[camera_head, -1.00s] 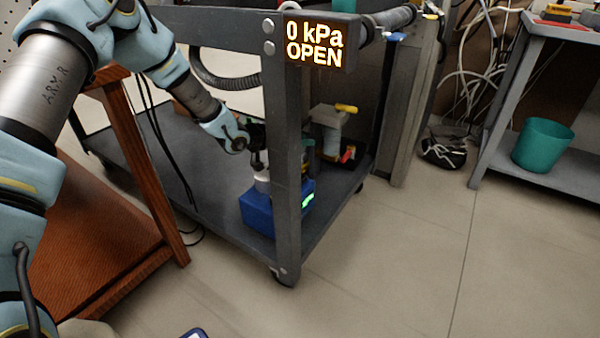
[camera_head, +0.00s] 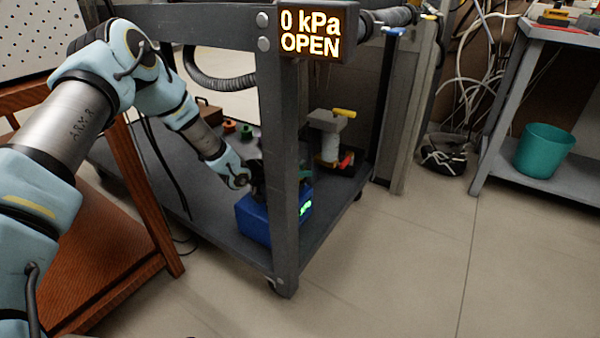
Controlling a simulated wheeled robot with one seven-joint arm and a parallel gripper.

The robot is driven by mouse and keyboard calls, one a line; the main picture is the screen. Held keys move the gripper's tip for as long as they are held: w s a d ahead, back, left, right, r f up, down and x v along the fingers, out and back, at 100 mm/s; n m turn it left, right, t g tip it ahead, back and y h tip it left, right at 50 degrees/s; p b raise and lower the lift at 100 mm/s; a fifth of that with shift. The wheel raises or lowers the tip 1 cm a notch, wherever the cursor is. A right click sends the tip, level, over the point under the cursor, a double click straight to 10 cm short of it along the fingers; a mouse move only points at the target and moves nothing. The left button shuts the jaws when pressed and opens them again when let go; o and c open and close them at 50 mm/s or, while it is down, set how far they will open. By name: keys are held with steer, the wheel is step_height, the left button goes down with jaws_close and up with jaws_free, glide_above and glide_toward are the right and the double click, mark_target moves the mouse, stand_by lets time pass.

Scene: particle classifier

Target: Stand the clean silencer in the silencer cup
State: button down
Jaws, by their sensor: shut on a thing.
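My gripper (camera_head: 258,182) is dark and low over the blue box (camera_head: 252,219) on the lower shelf of the grey cart, partly behind the cart's front post. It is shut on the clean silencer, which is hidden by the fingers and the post. The blue box has a small lit green display (camera_head: 306,209) on its right side. The silencer cup cannot be made out from this view, and I cannot tell whether the silencer touches anything below it.
The cart's thick front post (camera_head: 281,150) stands close to my gripper. A pale valve with a yellow handle (camera_head: 328,140) stands behind it. Small green and orange pieces (camera_head: 238,128) lie farther back. A wooden stand (camera_head: 120,235) is at left. A display reads 0 kPa OPEN (camera_head: 312,33).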

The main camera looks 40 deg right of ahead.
steer(key=shift+f, duration=0.1)
steer(key=shift+c, duration=2.2)
jaws_free()
steer(key=shift+a+r, duration=0.15)
steer(key=shift+r, duration=0.05)
steer(key=p+v, duration=0.3)
steer(key=v, duration=0.8)
steer(key=shift+a+r, duration=0.15)
steer(key=shift+a, duration=0.15)
